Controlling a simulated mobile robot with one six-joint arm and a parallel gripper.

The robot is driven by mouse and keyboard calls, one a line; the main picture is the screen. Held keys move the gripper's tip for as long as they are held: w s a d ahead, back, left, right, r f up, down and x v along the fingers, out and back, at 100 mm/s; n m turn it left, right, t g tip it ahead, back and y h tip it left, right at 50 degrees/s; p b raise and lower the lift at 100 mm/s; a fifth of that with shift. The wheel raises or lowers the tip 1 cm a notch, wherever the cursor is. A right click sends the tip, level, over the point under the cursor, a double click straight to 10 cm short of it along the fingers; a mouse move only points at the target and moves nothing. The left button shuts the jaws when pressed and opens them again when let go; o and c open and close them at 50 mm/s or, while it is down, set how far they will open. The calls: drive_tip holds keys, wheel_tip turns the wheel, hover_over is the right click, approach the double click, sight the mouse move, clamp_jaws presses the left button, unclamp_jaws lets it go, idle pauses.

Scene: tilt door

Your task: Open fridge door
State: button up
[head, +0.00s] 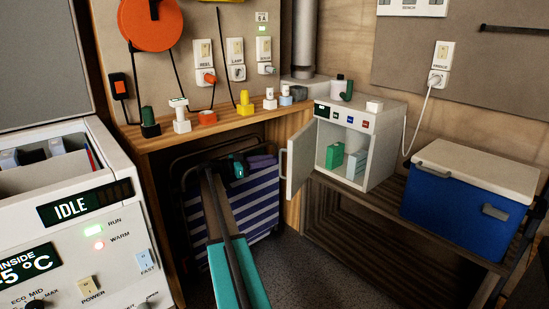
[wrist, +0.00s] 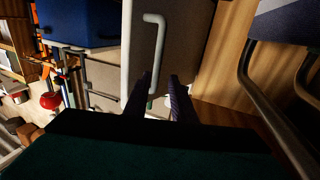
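The small white fridge (head: 385,145) stands on a slatted bench. Its door (head: 302,157) stands partly open to the left, showing green boxes (head: 345,160) inside. The pale door handle (head: 283,164) is on the door's left side. My gripper (head: 264,161) is just left of the handle in the head view. In the wrist view, its two dark fingers (wrist: 161,80) are apart, and the lower part of the bent handle (wrist: 156,50) shows between them. I cannot tell whether they touch it.
A blue cooler with a white lid (head: 465,200) sits right of the fridge. A striped folding chair (head: 255,205) stands under the wooden counter (head: 225,122), behind my arm. A large white appliance (head: 75,225) reading IDLE is at the left. Dark floor is free before the bench.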

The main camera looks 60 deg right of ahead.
drive_tip(key=shift+v, duration=1)
